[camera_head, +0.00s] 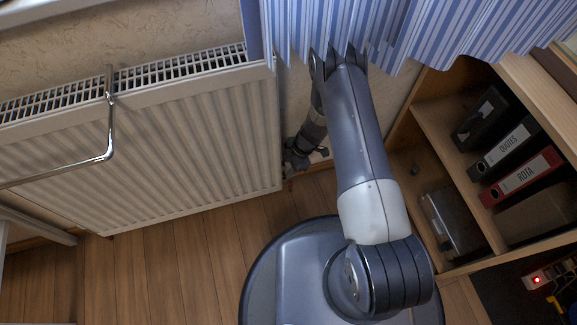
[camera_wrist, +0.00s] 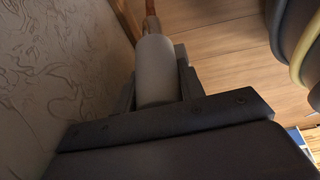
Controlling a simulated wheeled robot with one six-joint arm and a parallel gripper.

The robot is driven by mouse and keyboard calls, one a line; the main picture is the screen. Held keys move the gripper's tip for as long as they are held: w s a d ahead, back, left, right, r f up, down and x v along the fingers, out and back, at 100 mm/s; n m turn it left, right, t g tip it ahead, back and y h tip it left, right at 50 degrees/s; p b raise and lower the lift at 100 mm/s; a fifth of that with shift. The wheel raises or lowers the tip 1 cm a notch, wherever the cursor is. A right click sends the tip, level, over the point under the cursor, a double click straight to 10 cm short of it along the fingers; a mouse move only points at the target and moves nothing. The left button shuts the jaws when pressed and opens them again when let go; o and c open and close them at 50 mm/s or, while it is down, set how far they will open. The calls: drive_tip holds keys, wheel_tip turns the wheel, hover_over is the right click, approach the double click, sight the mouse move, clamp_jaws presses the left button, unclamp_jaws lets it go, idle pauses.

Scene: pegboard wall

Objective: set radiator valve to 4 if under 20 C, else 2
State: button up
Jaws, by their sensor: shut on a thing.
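The white radiator (camera_head: 140,155) stands against the wall at the left in the head view. I see no numbers or mark on the valve head. No thermometer or temperature reading is visible in either view.
Patterned wallpaper (camera_wrist: 55,60) is close on the left in the wrist view. A striped curtain (camera_head: 450,25) hangs above my arm. A wooden shelf (camera_head: 435,115) with binders stands at the right. A metal rail (camera_head: 110,125) crosses the radiator. Wooden floor (camera_head: 180,255) is clear at lower left.

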drive_tip(key=shift+c, duration=0.6)
drive_tip(key=shift+m, duration=0.4)
drive_tip(key=shift+r+m+t+p, duration=0.1)
drive_tip(key=shift+m+t+p, duration=0.3)
drive_tip(key=shift+m+p, duration=0.2)
drive_tip(key=shift+w+m+t, duration=0.15)
drive_tip(key=shift+m+t, duration=0.25)
drive_tip(key=shift+m, duration=0.65)
drive_tip(key=shift+w+m+t, duration=0.1)
drive_tip(key=shift+m+t, duration=0.3)
drive_tip(key=shift+m, duration=0.65)
drive_tip(key=o, duration=1)
